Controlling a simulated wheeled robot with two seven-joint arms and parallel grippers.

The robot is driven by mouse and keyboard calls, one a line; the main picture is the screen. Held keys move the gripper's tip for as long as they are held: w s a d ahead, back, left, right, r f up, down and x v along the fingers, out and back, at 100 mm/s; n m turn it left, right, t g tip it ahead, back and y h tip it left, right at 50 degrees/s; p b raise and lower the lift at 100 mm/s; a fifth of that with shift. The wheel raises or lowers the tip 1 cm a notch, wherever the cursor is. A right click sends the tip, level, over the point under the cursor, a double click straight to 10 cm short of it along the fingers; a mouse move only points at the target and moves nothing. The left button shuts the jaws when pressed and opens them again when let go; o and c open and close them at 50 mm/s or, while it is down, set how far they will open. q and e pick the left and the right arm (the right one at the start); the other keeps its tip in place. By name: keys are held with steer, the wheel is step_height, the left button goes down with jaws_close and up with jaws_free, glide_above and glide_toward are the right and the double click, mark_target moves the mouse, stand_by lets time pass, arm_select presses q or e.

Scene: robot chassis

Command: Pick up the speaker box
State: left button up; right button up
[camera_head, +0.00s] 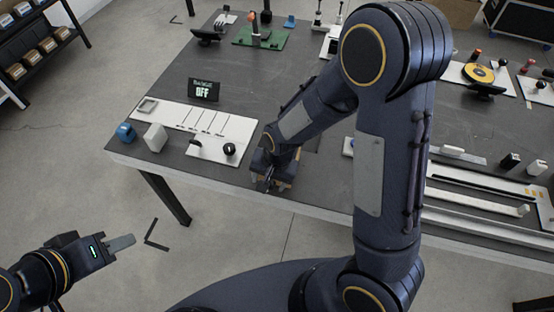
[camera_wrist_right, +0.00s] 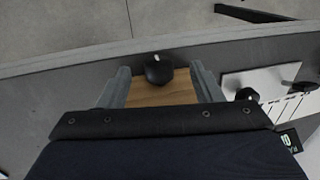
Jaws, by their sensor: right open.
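A wooden-topped box, which looks like the speaker box (camera_wrist_right: 160,92), lies between the two fingers of my right gripper (camera_wrist_right: 161,75) in the right wrist view. A black round part shows at its far end. The fingers stand apart, one on each side of the box; I cannot tell whether they touch it. In the head view my right gripper (camera_head: 271,181) points down at the front edge of the table and hides most of the box. My left gripper (camera_head: 120,244) is off the table at lower left and holds nothing visible; its finger gap is not clear.
The grey table (camera_head: 235,75) carries a white board (camera_head: 180,117) left of my right gripper, with a black knob (camera_head: 230,149) near its end. A white block (camera_head: 155,137) and a blue item (camera_head: 126,131) sit at the left corner.

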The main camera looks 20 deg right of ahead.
steer(key=f, duration=0.2)
steer(key=shift+w+d+f, duration=0.1)
steer(key=shift+w+f, duration=0.2)
steer(key=shift+f, duration=0.45)
jaws_close()
steer(key=shift+w, duration=0.1)
steer(key=shift+r, duration=0.2)
